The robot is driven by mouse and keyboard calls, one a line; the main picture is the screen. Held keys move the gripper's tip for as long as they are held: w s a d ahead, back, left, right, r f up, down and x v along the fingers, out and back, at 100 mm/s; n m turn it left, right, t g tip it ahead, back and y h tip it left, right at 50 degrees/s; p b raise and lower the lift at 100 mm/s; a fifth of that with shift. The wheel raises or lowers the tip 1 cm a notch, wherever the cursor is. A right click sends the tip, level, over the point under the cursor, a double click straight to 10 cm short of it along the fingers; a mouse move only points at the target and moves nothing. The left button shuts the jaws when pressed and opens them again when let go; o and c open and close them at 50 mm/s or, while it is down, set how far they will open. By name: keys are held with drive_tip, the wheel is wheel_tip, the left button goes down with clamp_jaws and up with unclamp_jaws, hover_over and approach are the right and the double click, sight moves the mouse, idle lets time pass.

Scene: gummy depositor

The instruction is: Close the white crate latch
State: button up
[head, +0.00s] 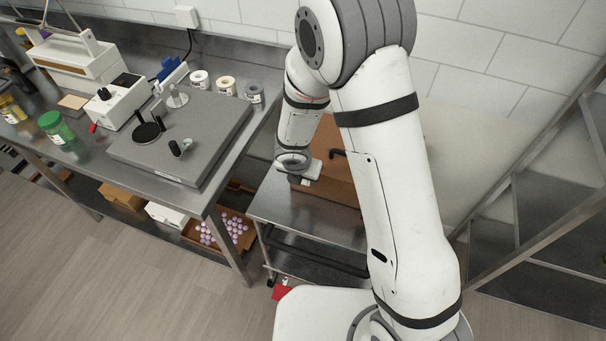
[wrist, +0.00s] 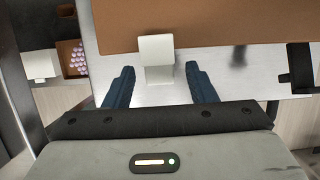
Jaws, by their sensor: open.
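The white latch (wrist: 157,49) is at the near edge of the brown crate (wrist: 220,22) in the wrist view. Its broad flap overlaps the brown face and a narrower white part extends down between my fingers. My gripper (wrist: 160,68) is open, with one dark blue finger on each side of the latch and gaps on both sides. I cannot tell whether the latch is fastened. In the head view, the crate (head: 338,184) stands on a steel cart, partly hidden by my arm. My gripper is at the crate's left side there, its fingers mostly hidden.
The steel cart top (head: 280,205) is clear in front of the crate. A black handle (head: 338,153) shows on the crate. A workbench (head: 205,200) at left carries a grey plate machine (head: 205,125), jars and boxes. A box of pink balls (head: 242,240) sits below.

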drive_tip(key=p+v, duration=0.2)
drive_tip(key=v, duration=0.5)
drive_tip(key=shift+s+r+p, duration=0.15)
drive_tip(key=shift+r+p, duration=0.2)
drive_tip(key=s+d+r+m+h+b, duration=0.15)
drive_tip(key=d+r+m+b, duration=0.25)
drive_tip(key=d+r+m, duration=0.9)
drive_tip(key=s+d+r+m+y+b, duration=0.1)
drive_tip(key=s+d+m+b, duration=0.1)
drive_tip(key=s+d+m, duration=0.2)
drive_tip(key=s+d+r+m+y+b, duration=0.1)
drive_tip(key=s+d+m+b, duration=0.1)
drive_tip(key=s+m, duration=0.7)
drive_tip(key=d+m, duration=0.1)
drive_tip(key=m, duration=0.5)
drive_tip(key=shift+s+d+r, duration=0.35)
drive_tip(key=shift+r, duration=0.05)
drive_tip(key=shift+s+m+y, duration=0.25)
drive_tip(key=shift+m, duration=0.25)
drive_tip(key=shift+c, duration=0.3)
